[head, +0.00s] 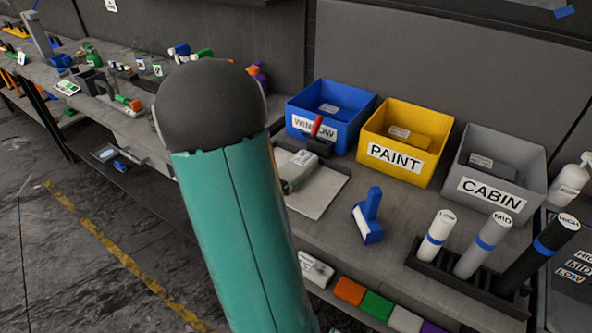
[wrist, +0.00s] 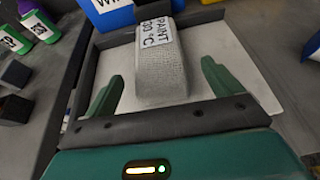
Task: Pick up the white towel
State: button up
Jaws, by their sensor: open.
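A pale grey-white folded towel with a label reading PAINT 30 °C (wrist: 162,72) lies on a white board (wrist: 240,88) in the wrist view. It also shows in the head view (head: 299,172), in front of the blue bin. My gripper (wrist: 161,75) is open, with one green finger on each side of the towel's near part. The fingers look apart from the towel, with gaps on both sides. How high they are above the board I cannot tell.
Blue (head: 325,112), yellow PAINT (head: 398,168) and grey CABIN (head: 485,201) bins stand behind. A blue-and-white tool (head: 368,217) and a rack of labelled tubes (head: 481,245) stand to the right. Small bottles (wrist: 38,26) stand left. Coloured items (head: 377,305) lie on a lower shelf.

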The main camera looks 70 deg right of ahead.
aim_at(289, 171)
jog(key=x, duration=0.5)
jog(key=shift+d, duration=0.45)
jog(key=shift+c, duration=0.2)
jog(key=c, duration=1.1)
